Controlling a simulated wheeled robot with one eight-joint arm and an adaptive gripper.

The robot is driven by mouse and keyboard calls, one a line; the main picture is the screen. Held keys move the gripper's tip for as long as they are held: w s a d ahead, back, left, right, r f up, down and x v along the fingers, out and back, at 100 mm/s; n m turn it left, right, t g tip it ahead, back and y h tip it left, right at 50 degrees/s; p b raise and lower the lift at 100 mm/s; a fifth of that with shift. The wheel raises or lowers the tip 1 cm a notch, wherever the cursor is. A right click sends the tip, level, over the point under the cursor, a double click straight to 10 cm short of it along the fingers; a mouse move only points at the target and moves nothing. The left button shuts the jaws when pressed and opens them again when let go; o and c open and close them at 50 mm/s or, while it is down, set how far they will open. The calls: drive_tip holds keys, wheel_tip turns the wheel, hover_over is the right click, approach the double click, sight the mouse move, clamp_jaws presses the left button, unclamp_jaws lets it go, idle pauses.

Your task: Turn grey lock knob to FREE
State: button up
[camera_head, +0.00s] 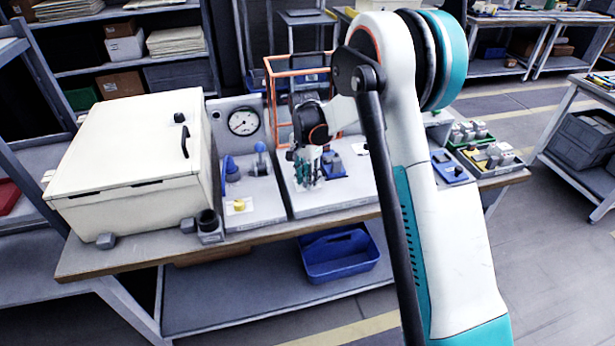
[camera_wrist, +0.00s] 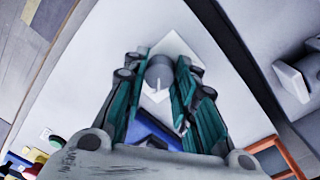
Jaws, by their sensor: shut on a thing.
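The grey lock knob (camera_wrist: 159,70) sits on a white diamond-shaped plate (camera_wrist: 178,48) in the wrist view. A pale pointer mark shows on the knob; I cannot read any lettering around it. My gripper (camera_wrist: 157,78) has its teal fingers on both sides of the knob and is shut on it. In the head view my gripper (camera_head: 308,167) reaches down over the pale panel at the middle of the bench. There the knob is hidden behind the fingers.
A blue block (camera_wrist: 152,132) lies close below the knob; blue fixtures (camera_head: 333,166) show beside my gripper. An orange frame (camera_head: 268,88) and a pressure gauge (camera_head: 243,122) stand behind. A large cream box (camera_head: 125,160) fills the bench's left.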

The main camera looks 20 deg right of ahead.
drive_tip(key=o, duration=1.1)
drive_tip(key=r, duration=1.2)
drive_tip(key=shift+w+a, duration=0.15)
drive_tip(key=shift+w, duration=0.1)
drive_tip(key=shift+r, duration=0.1)
